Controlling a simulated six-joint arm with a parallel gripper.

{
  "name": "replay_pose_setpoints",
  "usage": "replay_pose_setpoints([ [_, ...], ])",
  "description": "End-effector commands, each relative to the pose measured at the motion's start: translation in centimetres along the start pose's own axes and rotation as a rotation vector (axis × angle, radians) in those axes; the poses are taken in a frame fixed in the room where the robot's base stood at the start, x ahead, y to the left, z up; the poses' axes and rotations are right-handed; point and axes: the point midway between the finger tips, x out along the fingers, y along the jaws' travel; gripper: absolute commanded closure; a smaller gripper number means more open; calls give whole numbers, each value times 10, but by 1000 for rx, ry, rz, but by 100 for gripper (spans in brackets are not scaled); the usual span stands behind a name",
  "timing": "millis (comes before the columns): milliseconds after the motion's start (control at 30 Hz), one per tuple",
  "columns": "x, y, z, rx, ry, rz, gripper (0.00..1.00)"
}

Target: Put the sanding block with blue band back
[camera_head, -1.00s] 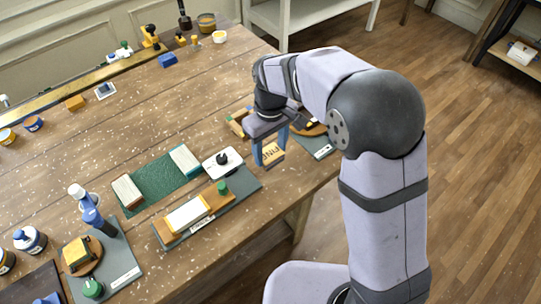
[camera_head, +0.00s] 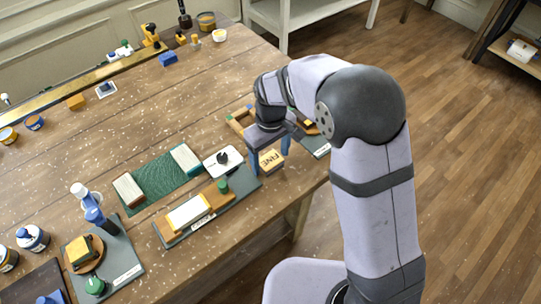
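A tan block (camera_head: 271,162) marked "FINE" is near the table's front right edge, just right of a grey board. I cannot make out a blue band on it. My gripper (camera_head: 270,154) points down above it, its blue fingers apart, one on each side of the block. A gap shows between the left finger and the block, so the gripper looks open. I cannot tell whether the block rests fully on the table. A yellow-topped block (camera_head: 82,250) sits on a round wooden dish at the lower left.
A grey board (camera_head: 241,189) holds a white stone on wood and a green knob. A white plate (camera_head: 223,162) with a black knob is close to my gripper. My wrist partly covers a round wooden piece (camera_head: 312,130).

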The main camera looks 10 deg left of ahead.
Motion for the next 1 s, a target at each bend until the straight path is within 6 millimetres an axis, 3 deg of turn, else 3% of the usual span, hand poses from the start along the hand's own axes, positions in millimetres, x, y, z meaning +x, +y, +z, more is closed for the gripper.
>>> replay_pose_setpoints([
  [367,-10,0,-1,0,3,1,29],
  [1000,-109,0,-1,0,3,1,29],
])
